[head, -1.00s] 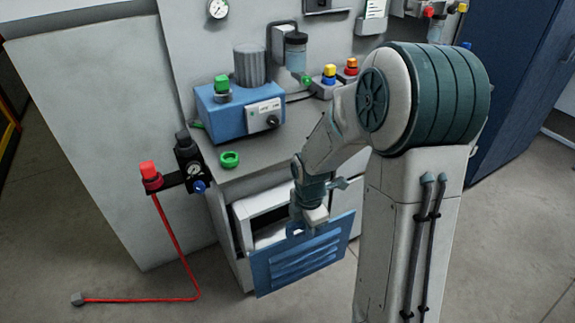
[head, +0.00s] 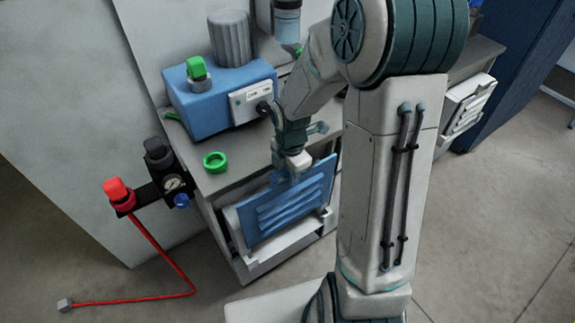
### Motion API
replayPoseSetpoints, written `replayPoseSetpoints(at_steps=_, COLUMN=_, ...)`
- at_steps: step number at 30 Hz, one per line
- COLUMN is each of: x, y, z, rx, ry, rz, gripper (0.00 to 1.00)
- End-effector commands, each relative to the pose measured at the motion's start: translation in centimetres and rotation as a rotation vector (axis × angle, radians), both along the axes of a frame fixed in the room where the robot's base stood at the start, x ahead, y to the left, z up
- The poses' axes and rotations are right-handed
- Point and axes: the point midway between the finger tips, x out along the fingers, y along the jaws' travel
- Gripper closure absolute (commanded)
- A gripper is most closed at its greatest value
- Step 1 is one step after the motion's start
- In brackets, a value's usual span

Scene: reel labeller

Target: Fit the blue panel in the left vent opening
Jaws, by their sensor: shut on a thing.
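The blue panel (head: 287,208) with raised slats is held upright and slightly tilted at the front of the cabinet, under the worktop. My gripper (head: 291,176) is shut on the panel's upper edge. The left vent opening (head: 229,234) shows as a pale frame with a dark edge at the panel's left and below it. The panel covers most of the opening, and I cannot tell whether it is seated or just in front. My arm hides the area to the right.
A blue box (head: 214,108) with a green knob and a green ring (head: 215,162) stand on the worktop. A red-knobbed regulator (head: 150,183) juts out at the left, its red hose on the floor. A white louvred panel (head: 465,105) is on the cabinet further right.

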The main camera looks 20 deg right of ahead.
Motion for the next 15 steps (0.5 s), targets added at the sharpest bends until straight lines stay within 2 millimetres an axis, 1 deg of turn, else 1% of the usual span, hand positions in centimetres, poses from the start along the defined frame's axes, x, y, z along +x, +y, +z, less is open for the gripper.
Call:
replayPoseSetpoints(at_steps=5, x=0.0, y=0.0, z=-0.9, rx=-0.001, ry=-0.001, rz=0.0, gripper=1.0)
replayPoseSetpoints(at_steps=15, x=0.0, y=0.0, z=-3.5, rx=-0.001, ry=-0.001, rz=0.0, gripper=1.0)
